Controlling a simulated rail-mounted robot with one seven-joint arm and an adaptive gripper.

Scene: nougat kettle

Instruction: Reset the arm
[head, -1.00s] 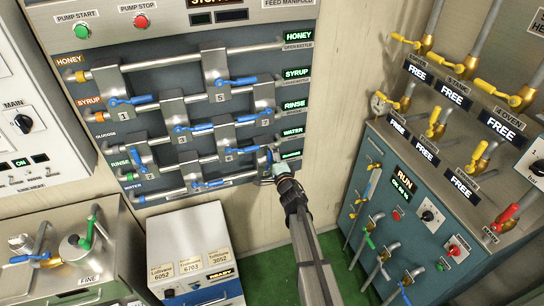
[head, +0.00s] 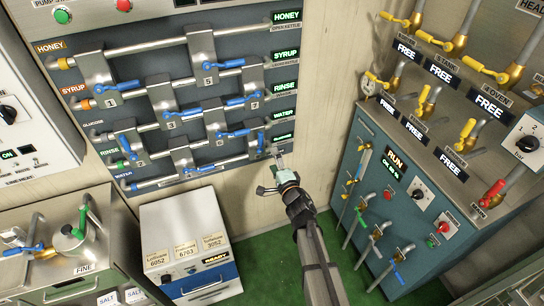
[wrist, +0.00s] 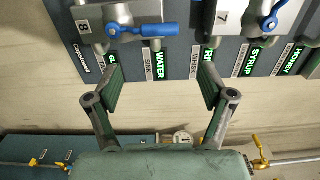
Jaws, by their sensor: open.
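My gripper (head: 277,177) is in the lower middle of the head view, in front of the bare wall just below the lower right corner of the feed manifold panel (head: 215,30). In the wrist view my gripper (wrist: 159,90) has its two fingers spread wide with nothing between them. The fingertips overlap the lower edge of the manifold panel in that view and seem apart from it. A blue valve handle (wrist: 155,30) shows ahead of the left finger, beside the label 8.
Right of my arm stands a teal cabinet (head: 415,205) with projecting taps and yellow-handled valves. A white box with a blue drawer (head: 190,245) and a steel unit (head: 65,265) stand at lower left. Green floor (head: 262,262) is open between box and cabinet.

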